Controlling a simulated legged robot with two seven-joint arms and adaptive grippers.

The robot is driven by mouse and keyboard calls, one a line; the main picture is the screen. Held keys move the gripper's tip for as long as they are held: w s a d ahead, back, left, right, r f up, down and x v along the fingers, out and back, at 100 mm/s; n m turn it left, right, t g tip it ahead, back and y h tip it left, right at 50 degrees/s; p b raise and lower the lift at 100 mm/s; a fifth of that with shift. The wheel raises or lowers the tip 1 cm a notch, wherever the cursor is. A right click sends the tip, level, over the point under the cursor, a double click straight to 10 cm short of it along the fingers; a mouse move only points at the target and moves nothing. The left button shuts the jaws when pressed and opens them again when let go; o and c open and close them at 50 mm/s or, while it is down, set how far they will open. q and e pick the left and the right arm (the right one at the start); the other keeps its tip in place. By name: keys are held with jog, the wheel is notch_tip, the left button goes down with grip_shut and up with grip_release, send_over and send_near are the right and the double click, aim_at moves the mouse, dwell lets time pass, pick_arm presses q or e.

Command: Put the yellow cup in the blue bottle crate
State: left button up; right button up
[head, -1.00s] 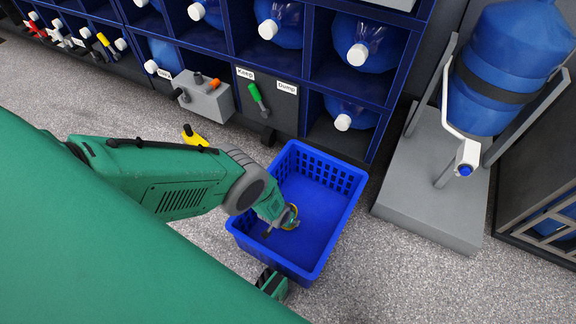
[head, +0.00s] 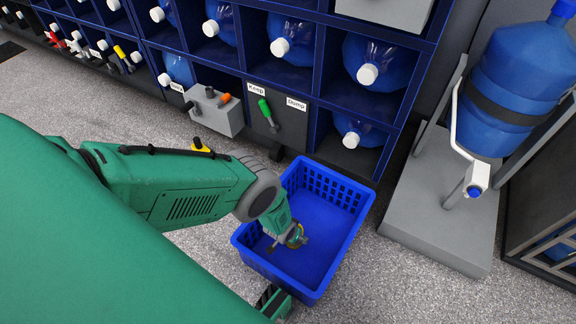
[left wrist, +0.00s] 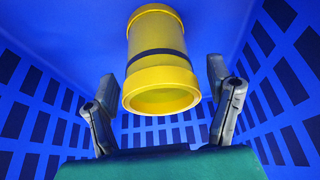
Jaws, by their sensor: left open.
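The blue bottle crate (head: 343,235) stands on the floor, with slotted walls and an open top. The yellow cup (left wrist: 157,48) has a dark band and is inside the crate; in the left wrist view its open rim faces the camera. In the head view only a small bit of the cup (head: 294,236) shows beside my gripper. My left gripper (head: 295,239) reaches down into the crate. Its fingers (left wrist: 166,105) are spread wide, one on each side of the cup's rim, with gaps visible.
A blue rack (head: 314,72) of bottles stands behind the crate, with Keep and Dump labels and a green handle (head: 266,110). A grey stand (head: 440,212) with a blue bottle (head: 520,85) is at the right.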

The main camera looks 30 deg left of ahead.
pick_arm(q)
jog(key=s+r+g+p, duration=0.1)
jog(key=s+r+p, duration=0.1)
jog(key=s+r, duration=0.6)
jog(key=s+a+r+g+p, duration=0.1)
jog(key=s+r, duration=0.7)
jog(key=r, duration=1.1)
jog(key=s+a+r+g+p, duration=0.1)
jog(key=s+r+p, duration=0.3)
jog(key=s+r, duration=0.4)
notch_tip(320, 180, up, 6)
jog(key=shift+a+f+m+g, duration=0.1)
jog(key=shift+a+m+g, duration=0.15)
jog(key=shift+m+g, duration=0.2)
notch_tip(320, 180, up, 10)
jog(key=p, duration=1)
jog(key=shift+w, duration=0.15)
